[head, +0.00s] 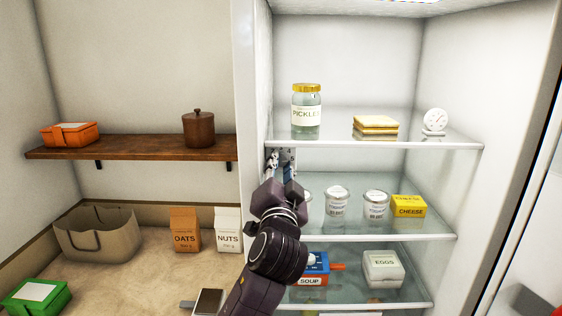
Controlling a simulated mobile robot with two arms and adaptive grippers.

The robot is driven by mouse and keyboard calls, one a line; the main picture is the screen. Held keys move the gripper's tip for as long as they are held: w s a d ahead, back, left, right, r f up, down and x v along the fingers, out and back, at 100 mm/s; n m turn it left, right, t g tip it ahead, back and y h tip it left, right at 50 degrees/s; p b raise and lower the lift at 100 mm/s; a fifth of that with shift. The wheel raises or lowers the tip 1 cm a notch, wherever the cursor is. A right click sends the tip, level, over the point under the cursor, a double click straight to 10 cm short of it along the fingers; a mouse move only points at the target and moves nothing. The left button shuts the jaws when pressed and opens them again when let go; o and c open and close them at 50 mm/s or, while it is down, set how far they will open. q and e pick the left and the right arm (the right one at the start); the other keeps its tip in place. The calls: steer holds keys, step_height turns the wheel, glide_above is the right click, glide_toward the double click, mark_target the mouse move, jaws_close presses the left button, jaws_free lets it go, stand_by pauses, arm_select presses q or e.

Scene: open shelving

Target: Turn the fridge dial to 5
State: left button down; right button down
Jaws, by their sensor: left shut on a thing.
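My left gripper (281,168) reaches up to the fridge's left wall, just under the top glass shelf. It is shut on the fridge dial, whose small pale plate (290,153) shows marks between and beside the fingers. The knob itself is mostly hidden by the fingers, and I cannot read its setting. My right gripper is not in view.
The top fridge shelf (380,143) holds a pickle jar (306,115), a sandwich (376,126) and a white round gauge (434,121). Below are yogurt cups (337,201), cheese (408,206), a soup container (312,272) and eggs (382,270). A wooden shelf (130,148) is left.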

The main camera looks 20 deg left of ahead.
arm_select(q)
steer(key=shift+m, duration=0.4)
steer(key=c, duration=1.9)
jaws_free()
steer(key=v, duration=1.2)
steer(key=shift+f, duration=0.1)
